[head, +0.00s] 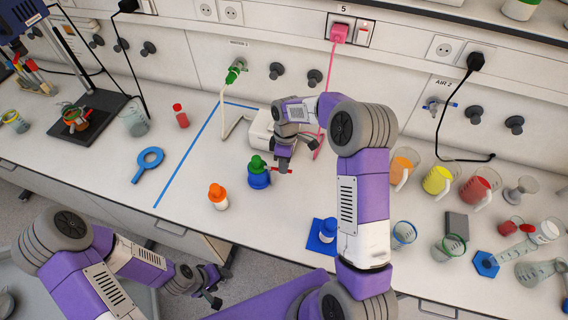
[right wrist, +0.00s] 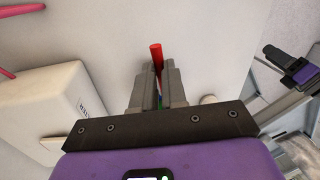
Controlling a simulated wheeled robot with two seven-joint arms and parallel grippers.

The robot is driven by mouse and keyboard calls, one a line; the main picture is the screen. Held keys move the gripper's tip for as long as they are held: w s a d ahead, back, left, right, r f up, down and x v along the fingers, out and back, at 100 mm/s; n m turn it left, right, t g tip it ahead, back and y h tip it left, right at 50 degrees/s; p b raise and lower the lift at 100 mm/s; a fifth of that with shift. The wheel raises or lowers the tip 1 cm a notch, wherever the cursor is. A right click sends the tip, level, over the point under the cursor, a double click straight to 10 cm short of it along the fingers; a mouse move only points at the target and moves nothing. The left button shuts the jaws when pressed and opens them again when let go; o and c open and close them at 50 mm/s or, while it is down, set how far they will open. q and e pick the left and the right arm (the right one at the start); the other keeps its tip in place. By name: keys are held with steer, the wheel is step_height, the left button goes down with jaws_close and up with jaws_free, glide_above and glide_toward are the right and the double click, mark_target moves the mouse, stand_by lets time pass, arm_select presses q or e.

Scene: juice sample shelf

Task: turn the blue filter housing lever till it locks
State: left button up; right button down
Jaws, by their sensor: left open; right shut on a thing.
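The blue filter housing (head: 258,179) stands on the bench left of my right gripper, with a green part on top. A red lever (head: 281,170) points right from it. My right gripper (head: 285,160) is shut on the red lever, its fingers coming down from above. In the right wrist view the red lever end (right wrist: 156,54) sticks out between the fingers; the housing is mostly hidden there. My left gripper (head: 212,288) is open and empty, low in front of the bench, away from the housing.
A white device (head: 262,128) stands close behind my right gripper, and its side shows in the right wrist view (right wrist: 55,108). An orange-capped bottle (head: 218,197) is left of the housing. Beakers and jugs (head: 438,180) crowd the right. Bench left of the bottle is fairly clear.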

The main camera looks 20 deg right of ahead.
steer(key=c, duration=1.2)
jaws_free()
steer(key=shift+o, duration=0.2)
step_height(320, 180, up, 8)
steer(key=w, duration=0.1)
steer(key=shift+d+f, duration=0.25)
steer(key=shift+d, duration=0.15)
steer(key=shift+w, duration=0.1)
